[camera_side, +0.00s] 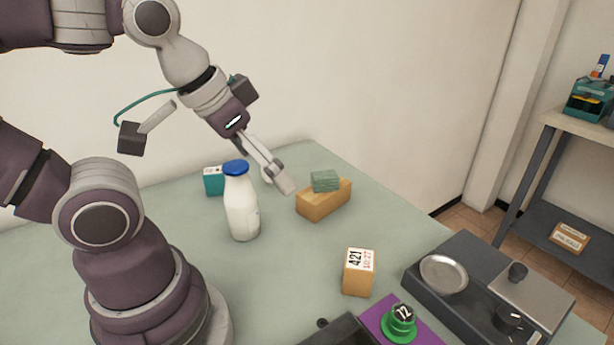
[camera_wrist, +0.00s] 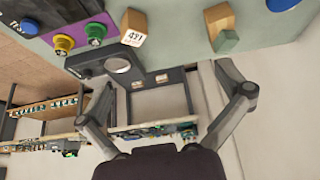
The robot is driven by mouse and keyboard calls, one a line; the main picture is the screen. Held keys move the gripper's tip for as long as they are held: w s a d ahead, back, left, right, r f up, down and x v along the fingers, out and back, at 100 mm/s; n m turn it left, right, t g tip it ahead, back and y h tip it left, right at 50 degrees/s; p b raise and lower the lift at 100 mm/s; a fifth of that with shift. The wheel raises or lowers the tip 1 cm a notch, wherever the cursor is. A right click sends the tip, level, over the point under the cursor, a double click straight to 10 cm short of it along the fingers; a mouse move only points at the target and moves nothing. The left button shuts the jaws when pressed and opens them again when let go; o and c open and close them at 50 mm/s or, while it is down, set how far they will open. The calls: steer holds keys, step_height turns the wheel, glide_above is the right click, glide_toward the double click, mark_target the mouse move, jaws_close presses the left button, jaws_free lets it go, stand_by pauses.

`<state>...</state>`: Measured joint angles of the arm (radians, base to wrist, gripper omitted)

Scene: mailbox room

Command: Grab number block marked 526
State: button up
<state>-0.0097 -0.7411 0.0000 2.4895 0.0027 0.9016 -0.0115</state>
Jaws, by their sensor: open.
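The only block whose number I can read is a tan block with a white label marked 421 (camera_side: 359,273), standing on the table in the side view. It also shows in the wrist view near the top (camera_wrist: 132,37). No block marked 526 is readable in either view. My gripper (camera_side: 280,182) is open and empty above the table, behind and right of the milk bottle and up-left of the 421 block. In the wrist view the fingers (camera_wrist: 165,80) are spread wide with nothing between them.
A white bottle with a blue cap (camera_side: 241,208) stands close to my gripper. An orange-tan block (camera_side: 325,203) bears a green block (camera_side: 325,181). A teal box (camera_side: 213,181) is behind the bottle. A dark panel with a dish (camera_side: 420,283) and a green knob (camera_side: 400,326) are at front right.

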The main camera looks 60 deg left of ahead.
steer(key=shift+s+f, duration=0.1)
steer(key=c, duration=0.6)
steer(key=w+a+f+n+g+y, duration=0.3)
steer(key=w+a+n, duration=0.8)
steer(key=a, duration=0.1)
steer(key=w+a+f+n+g+y, duration=0.1)
steer(key=a+f+n, duration=0.1)
steer(key=a+f, duration=0.3)
steer(key=a+f+n+y, duration=0.1)
steer(key=a+f+n, duration=0.1)
steer(key=a+f, duration=0.3)
steer(key=w+a+f+n+g+y, duration=0.1)
steer(key=a+f+n, duration=0.1)
steer(key=a+f, duration=0.4)
steer(key=shift+w+f+n+g+y, duration=0.3)
steer(key=shift+f+n, duration=0.1)
